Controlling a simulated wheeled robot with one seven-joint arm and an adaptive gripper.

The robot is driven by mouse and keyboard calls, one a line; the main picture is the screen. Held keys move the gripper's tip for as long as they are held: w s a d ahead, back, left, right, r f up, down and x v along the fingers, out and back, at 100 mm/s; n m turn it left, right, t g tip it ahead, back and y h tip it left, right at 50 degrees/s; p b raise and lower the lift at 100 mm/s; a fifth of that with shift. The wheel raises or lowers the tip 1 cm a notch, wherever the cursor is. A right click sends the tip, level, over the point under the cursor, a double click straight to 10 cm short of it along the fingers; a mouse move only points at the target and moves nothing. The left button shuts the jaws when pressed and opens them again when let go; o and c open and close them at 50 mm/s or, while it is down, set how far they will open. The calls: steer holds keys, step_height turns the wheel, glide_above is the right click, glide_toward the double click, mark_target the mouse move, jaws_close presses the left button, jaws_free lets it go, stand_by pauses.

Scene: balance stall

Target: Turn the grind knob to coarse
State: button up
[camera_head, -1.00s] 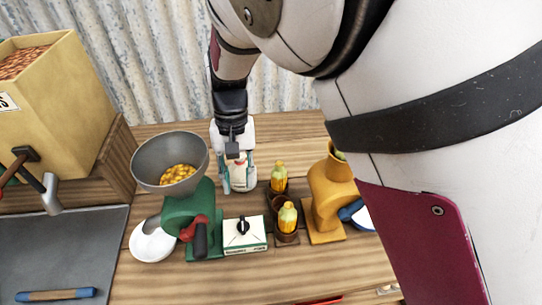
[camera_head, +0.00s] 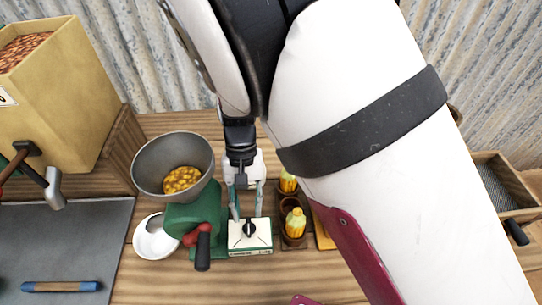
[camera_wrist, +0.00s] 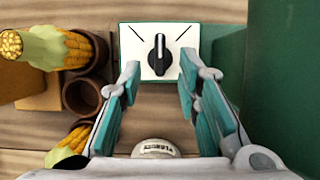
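The grind knob (camera_wrist: 160,54) is a black pointer knob on a white plate (camera_wrist: 138,62) with dark marks at both sides. In the wrist view its pointer stands about straight along the plate, between the marks. The knob also shows in the head view (camera_head: 249,229), on the white and green box beside the green grinder (camera_head: 210,212). My gripper (camera_wrist: 158,80) is open, with its teal fingers apart on either side of the plate's near edge. It also shows in the head view (camera_head: 247,212), just behind the knob. The fingers do not hold the knob.
Corn cobs in brown cups (camera_head: 295,224) stand right of the box. A grey bowl of yellow kernels (camera_head: 150,160) sits above the grinder, and a white dish (camera_head: 154,240) is at its left. The wooden counter in front (camera_head: 200,285) is mostly clear.

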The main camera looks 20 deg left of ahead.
mark_target(248, 223)
steer(key=shift+x, duration=2.05)
jaws_close()
